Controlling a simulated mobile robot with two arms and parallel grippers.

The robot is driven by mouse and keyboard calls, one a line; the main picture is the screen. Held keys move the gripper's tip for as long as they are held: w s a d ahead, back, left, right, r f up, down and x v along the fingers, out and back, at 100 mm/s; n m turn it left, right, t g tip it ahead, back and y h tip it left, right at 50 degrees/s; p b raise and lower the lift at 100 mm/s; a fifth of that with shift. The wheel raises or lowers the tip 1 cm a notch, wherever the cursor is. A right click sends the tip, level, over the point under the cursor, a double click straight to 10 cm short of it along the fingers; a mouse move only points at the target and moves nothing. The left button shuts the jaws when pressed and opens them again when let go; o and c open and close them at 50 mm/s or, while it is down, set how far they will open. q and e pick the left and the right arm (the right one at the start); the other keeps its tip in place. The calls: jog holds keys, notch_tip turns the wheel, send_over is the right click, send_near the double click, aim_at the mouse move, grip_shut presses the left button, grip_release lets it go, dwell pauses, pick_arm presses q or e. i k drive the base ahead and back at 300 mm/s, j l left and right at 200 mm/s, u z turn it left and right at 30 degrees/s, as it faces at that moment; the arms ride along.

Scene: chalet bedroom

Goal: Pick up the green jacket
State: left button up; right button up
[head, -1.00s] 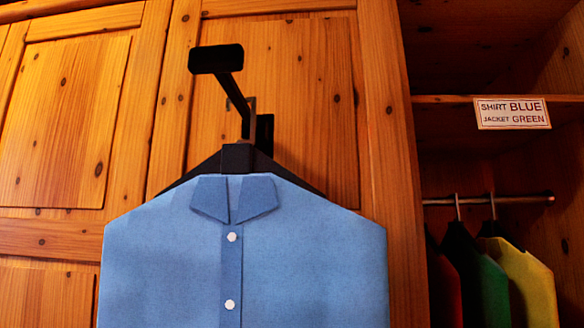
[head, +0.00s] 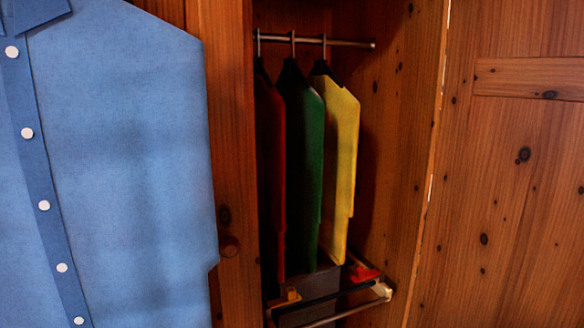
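The green jacket (head: 307,165) hangs on a dark hanger from a metal rail (head: 340,42) inside the open wardrobe section. It is between a dark red garment (head: 270,175) on its left and a yellow garment (head: 341,165) on its right. The green jacket is seen mostly edge-on, and the neighbours stand close on both sides. Neither of my grippers shows in the head view.
A blue shirt (head: 120,150) with white buttons hangs large and near at the left. A grey box (head: 310,290) and a low metal bar (head: 345,313) are below the garments. A wooden panel (head: 510,190) closes off the right side.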

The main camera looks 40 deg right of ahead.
aim_at(305, 110)
jog(key=i+l+z, duration=0.1)
jog(key=l+z, duration=0.25)
jog(key=i+l+z, duration=0.1)
jog(key=l+z, duration=0.15)
jog(key=z, duration=0.15)
jog(key=i+l+z, duration=0.1)
jog(key=z, duration=0.25)
jog(key=i+l, duration=0.05)
jog(key=l, duration=0.05)
